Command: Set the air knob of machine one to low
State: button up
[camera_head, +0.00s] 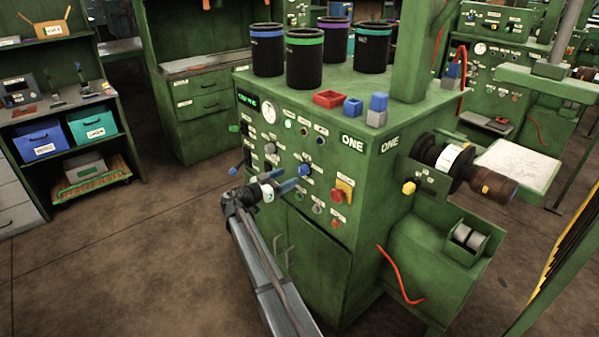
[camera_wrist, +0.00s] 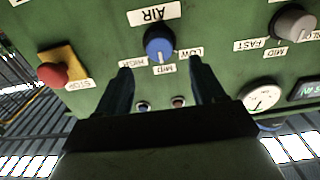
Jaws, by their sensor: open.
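The air knob is a round blue knob (camera_head: 304,170) on the front panel of the green machine marked ONE (camera_head: 352,143). In the wrist view the blue knob (camera_wrist: 159,44) sits by the AIR label (camera_wrist: 152,15), with HIGH (camera_wrist: 134,62), MID (camera_wrist: 160,71) and LOW (camera_wrist: 190,53) labels around it. My gripper (camera_head: 283,180) is in front of the panel. In the wrist view my gripper (camera_wrist: 160,70) is open and empty, its dark fingers on either side of the knob's line, apparently short of it.
A red stop button on a yellow plate (camera_wrist: 56,74) is beside the air knob. A grey speed knob (camera_wrist: 294,22) and a gauge (camera_wrist: 262,97) are on the other side. Black cups (camera_head: 304,62) and small red and blue boxes stand on the machine's top.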

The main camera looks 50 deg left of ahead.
aim_at(299, 171)
jog(key=shift+w, duration=3.5)
jog(key=c, duration=1)
jog(key=shift+n, duration=0.4)
jog(key=n, duration=0.4)
jog(key=shift+a, duration=0.1)
jog(key=n, duration=0.4)
jog(key=shift+s+f+n, duration=0.1)
jog(key=shift+n, duration=0.6)
